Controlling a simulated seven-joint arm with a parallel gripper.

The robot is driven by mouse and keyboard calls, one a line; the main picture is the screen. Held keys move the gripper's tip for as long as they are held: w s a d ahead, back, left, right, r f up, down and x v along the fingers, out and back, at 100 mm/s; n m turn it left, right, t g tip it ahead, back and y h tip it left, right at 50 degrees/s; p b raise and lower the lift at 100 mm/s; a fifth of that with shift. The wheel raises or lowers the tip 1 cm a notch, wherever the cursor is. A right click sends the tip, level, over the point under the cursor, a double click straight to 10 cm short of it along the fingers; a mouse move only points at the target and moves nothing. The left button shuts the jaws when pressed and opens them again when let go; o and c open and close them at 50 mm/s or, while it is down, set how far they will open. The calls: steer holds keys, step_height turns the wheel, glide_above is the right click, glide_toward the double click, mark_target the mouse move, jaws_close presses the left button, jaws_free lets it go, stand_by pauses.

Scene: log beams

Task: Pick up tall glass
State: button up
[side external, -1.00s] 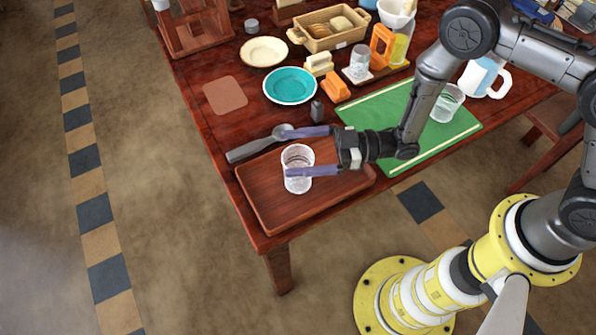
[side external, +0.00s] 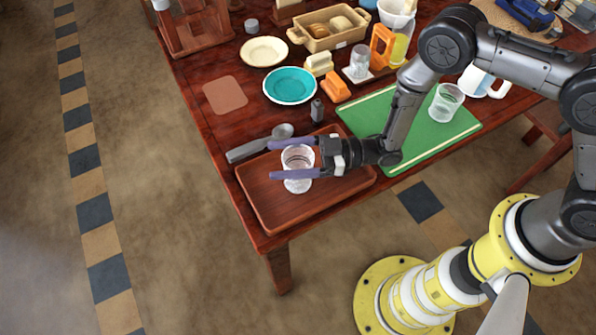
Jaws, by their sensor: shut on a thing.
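A clear, ribbed tall glass (side external: 298,163) stands upright at the wooden tray (side external: 262,205) near the table's front corner. My gripper (side external: 272,161) reaches in from the right, its two purple fingers on either side of the glass, and it is shut on it. The fingertips extend past the glass to the left. I cannot tell whether the glass base touches the tray. Another clear glass (side external: 446,103) stands on the green mat (side external: 405,150) to the right.
A small dark shaker (side external: 317,111), teal plate (side external: 290,85), cream plate (side external: 263,51) and orange block (side external: 335,89) stand farther back. A mug (side external: 478,79) is at the right.

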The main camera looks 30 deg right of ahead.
jaws_close()
steer(key=shift+r, duration=0.1)
